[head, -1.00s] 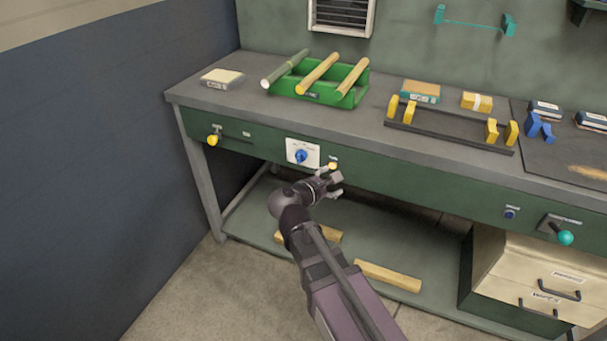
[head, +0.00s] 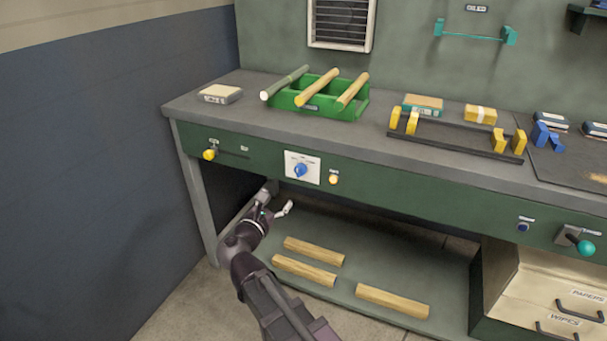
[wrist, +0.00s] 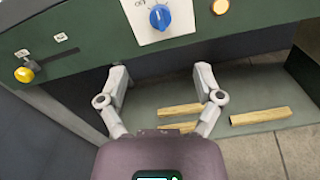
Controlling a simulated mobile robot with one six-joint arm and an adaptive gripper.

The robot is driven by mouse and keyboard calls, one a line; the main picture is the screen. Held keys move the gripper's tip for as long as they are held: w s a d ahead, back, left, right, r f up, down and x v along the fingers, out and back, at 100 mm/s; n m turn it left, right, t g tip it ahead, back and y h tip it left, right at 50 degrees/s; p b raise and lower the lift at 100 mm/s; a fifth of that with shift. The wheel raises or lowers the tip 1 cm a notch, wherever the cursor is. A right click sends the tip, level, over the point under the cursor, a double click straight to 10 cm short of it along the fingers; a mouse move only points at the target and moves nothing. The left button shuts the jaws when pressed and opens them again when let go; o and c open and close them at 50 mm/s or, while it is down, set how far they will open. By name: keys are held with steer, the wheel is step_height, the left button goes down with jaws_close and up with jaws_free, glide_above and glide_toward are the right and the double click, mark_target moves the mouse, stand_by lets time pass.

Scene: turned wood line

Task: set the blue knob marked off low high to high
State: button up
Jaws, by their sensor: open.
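The blue knob (head: 301,170) sits on a white plate (head: 316,168) on the green front of the bench. In the wrist view the blue knob (wrist: 160,16) is at the top centre, ahead of the fingers, with "OFF" printed at its left; the other marks are cut off or too small to read. My gripper (head: 277,198) is below and a little left of the knob in the head view. In the wrist view my gripper (wrist: 160,82) is open, its two fingers wide apart, empty and apart from the knob.
A yellow knob (head: 209,154) by a slot is at the left of the bench front. A lit amber button (head: 334,179) is right of the plate. Wood lengths (head: 393,301) lie on the lower shelf. A teal-balled lever (head: 586,248) is far right.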

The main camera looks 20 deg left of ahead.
mark_target(298, 173)
steer(key=shift+w, duration=0.15)
steer(key=w, duration=0.9)
steer(key=w+d, duration=0.1)
steer(key=w, duration=0.3)
steer(key=shift+w, duration=0.2)
